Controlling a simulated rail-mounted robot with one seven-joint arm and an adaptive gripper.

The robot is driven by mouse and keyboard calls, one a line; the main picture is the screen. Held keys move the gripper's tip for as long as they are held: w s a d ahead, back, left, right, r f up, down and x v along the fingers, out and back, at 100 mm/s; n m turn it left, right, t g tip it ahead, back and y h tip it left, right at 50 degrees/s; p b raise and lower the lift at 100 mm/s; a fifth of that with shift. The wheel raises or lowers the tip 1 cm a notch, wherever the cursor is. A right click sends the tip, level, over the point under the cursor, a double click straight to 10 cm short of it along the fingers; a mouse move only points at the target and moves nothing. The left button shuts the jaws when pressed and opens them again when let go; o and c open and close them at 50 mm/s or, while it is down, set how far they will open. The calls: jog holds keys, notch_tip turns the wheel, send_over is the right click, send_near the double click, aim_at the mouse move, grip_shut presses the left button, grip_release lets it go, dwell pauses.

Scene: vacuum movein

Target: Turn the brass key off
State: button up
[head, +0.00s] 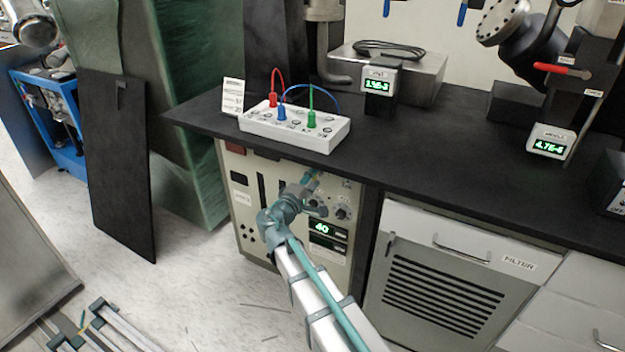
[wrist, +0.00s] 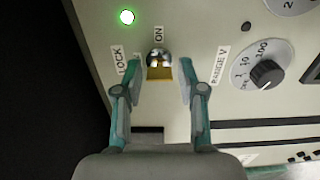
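The brass key (wrist: 160,73) sits in a round silver lock on the beige panel in the wrist view, with labels LOCK and ON beside it. My gripper (wrist: 158,78) is open, with one finger on each side of the key and a gap visible between each finger and the key. In the head view my gripper (head: 312,180) is at the upper front of the beige cabinet (head: 252,215) under the bench. The key is hidden there behind my arm. A green lamp (wrist: 127,17) is lit above left of the key.
A RANGE V knob (wrist: 267,74) is right of the key, close to my right finger. The black bench top (head: 400,150) overhangs the cabinet. A white box with coloured cables (head: 295,128) stands on it above my gripper. A dark panel (head: 118,170) leans at left.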

jog(key=shift+o, duration=0.4)
jog(key=v, duration=1.2)
jog(key=s+d+f+m+g, duration=0.2)
jog(key=s+d+f+g, duration=0.35)
jog(key=f, duration=0.45)
jog(key=s+d+f+m+g, duration=0.2)
jog(key=s+d+f+g, duration=0.4)
jog(key=f, duration=0.5)
jog(key=s+d+f+m+g, duration=0.2)
jog(key=s+d+f+g, duration=0.2)
jog(key=s+d+f, duration=0.45)
jog(key=s+d+f+m+g+y, duration=0.2)
jog(key=s+f+g, duration=0.25)
jog(key=s, duration=0.55)
jog(key=s+d+f+m+g+y, duration=0.3)
jog(key=s+f+g, duration=0.15)
jog(key=s, duration=0.65)
jog(key=s+d+f+m+g+y, duration=0.2)
jog(key=s+f+g, duration=0.25)
jog(key=s, duration=0.55)
jog(key=w+r+t+p, duration=0.3)
jog(key=r+p, duration=0.4)
jog(key=p, duration=0.4)
jog(key=w+r+t+p, duration=0.2)
jog(key=r+p, duration=0.6)
jog(key=p, duration=0.4)
jog(key=shift+w+r+t+y, duration=0.3)
jog(key=shift+w+t, duration=0.1)
jog(key=shift+w, duration=0.4)
